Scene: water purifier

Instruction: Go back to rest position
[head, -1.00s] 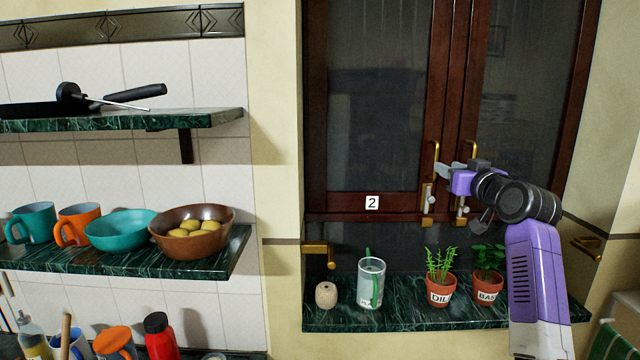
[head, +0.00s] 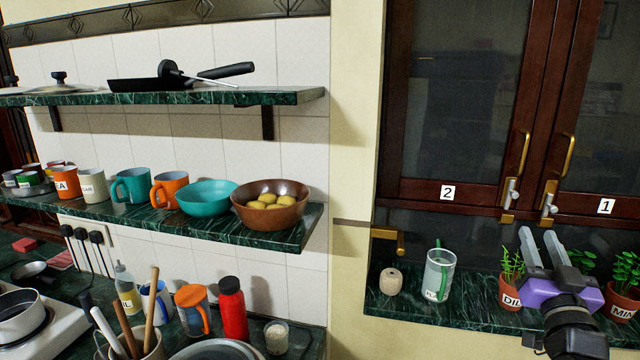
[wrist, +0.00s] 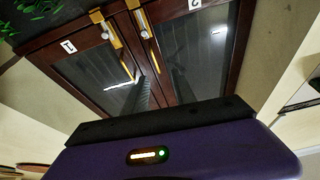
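My gripper (head: 538,236) is at the lower right in the head view. Its two grey fingers point up and are apart, with nothing visible between them. It is in front of the sill with potted herbs, below the window doors. The left door (head: 455,100) has a label 2 and the right door (head: 605,130) a label 1; both look shut. Their brass handles (head: 523,157) are above my gripper, apart from it.
The green marble sill (head: 410,308) holds a glass jug (head: 438,275), a beige wooden piece (head: 391,282) and potted herbs (head: 512,290) close to my gripper. Shelves at left hold mugs, bowls and pans. A counter with a red bottle (head: 233,310) lies below.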

